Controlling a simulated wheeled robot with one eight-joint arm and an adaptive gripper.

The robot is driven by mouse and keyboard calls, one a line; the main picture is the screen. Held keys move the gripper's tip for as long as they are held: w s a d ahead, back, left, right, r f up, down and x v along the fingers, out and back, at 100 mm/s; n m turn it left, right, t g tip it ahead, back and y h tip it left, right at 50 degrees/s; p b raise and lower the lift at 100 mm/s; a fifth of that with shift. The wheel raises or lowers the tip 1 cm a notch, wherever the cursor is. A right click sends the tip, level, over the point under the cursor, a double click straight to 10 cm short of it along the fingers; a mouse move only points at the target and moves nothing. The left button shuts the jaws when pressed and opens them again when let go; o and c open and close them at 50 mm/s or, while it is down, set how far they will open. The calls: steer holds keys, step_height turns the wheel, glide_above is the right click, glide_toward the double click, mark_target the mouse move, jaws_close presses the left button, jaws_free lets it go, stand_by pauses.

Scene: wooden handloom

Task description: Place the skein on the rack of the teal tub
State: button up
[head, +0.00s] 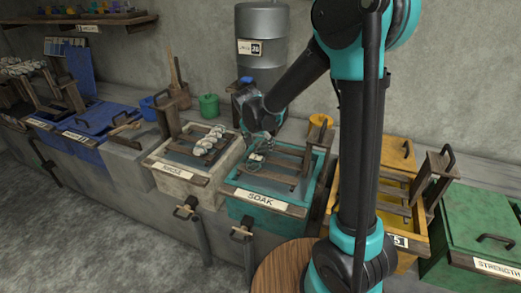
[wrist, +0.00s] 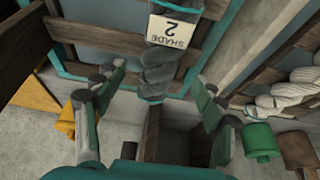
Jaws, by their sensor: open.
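A dark grey skein (wrist: 157,68) with a white "SHADE 2" tag lies over the wooden slats of the rack (wrist: 100,38) in the wrist view. The teal tub (head: 247,212) with the "SOAK" label stands at the centre of the head view, with the rack across its top. My gripper (head: 260,142) is over the tub's back part. In the wrist view my gripper (wrist: 160,85) is open, one finger on each side of the skein's near end, with visible gaps. The skein is hard to make out in the head view.
A white tub (head: 172,184) with pale skeins on its rack stands left of the teal tub. A yellow tub (head: 420,222) and a green tub (head: 463,270) stand to the right. A grey drum (head: 263,22) stands behind, and a green pot (head: 209,106) is at the back.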

steer(key=v, duration=0.7)
steer(key=s+d+f+n+y, duration=0.1)
steer(key=s+d+f, duration=0.3)
steer(key=s+d, duration=0.6)
steer(key=s+d+f+n, duration=0.3)
steer(key=s+d+f, duration=0.2)
steer(key=s+d, duration=0.6)
steer(key=shift+y, duration=0.4)
